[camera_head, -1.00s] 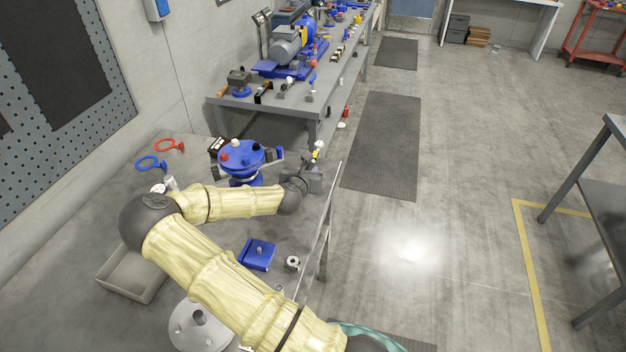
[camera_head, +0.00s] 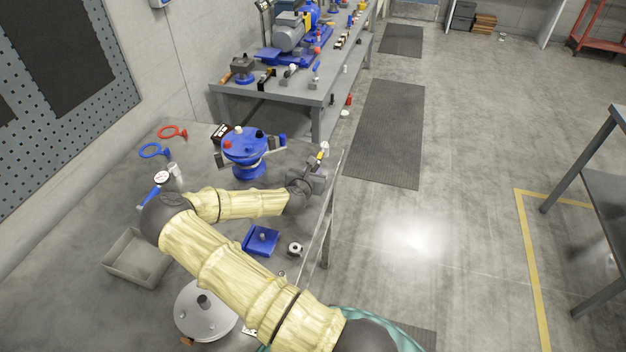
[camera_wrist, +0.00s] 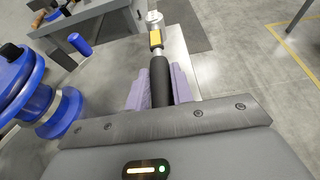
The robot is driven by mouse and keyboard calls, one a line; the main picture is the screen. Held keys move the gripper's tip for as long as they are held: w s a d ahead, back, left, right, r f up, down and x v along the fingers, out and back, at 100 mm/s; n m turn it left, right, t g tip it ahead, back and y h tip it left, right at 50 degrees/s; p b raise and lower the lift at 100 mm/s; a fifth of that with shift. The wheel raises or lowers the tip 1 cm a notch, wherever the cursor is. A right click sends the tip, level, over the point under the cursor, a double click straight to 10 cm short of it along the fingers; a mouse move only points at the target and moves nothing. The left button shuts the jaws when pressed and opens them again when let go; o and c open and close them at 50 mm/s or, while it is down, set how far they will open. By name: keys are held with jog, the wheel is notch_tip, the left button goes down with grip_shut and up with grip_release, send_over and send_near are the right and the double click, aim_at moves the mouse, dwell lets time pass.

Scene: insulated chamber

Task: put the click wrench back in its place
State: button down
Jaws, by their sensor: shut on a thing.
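The click wrench (camera_wrist: 159,75) has a black grip, a yellow band and a silver head. My gripper (camera_wrist: 160,88) is shut on the black grip, with its purple fingers on both sides, and the head points away from me. In the head view my gripper (camera_head: 312,178) is over the bench's right edge area, right of the blue round stand. The wrench's yellow band and head show there (camera_head: 322,154); its grip is mostly hidden by the gripper. I cannot tell which spot is the wrench's place.
The blue round stand (camera_head: 246,145) is close left of my gripper and also fills the left of the wrist view (camera_wrist: 15,75). A blue block (camera_head: 261,240), a metal ring (camera_head: 295,249), a grey tray (camera_head: 133,265) and a round metal plate (camera_head: 190,325) surround my arm.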

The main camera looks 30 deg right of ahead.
notch_tip(320, 180, down, 4)
jog(key=shift+d+r+p, duration=0.1)
jog(key=shift+r+p, duration=0.05)
jog(key=shift+p, duration=0.15)
jog(key=c, duration=1.2)
grip_release()
jog(key=b+v, duration=0.2)
jog(key=v, duration=1)
